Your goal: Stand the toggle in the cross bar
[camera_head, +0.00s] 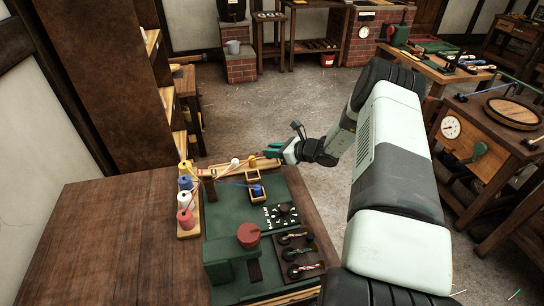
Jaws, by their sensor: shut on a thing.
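My gripper (272,152) is at the far right corner of the green-topped bench, with its teal fingers pointing left. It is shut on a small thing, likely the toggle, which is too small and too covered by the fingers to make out. A pale wooden bar (218,171) runs along the bench's back edge, just left of the fingers, and is likely the cross bar. A white knob-like piece (235,163) stands on it. I cannot tell whether the held thing touches the bar.
Brown tabletop (125,240) at left is clear.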

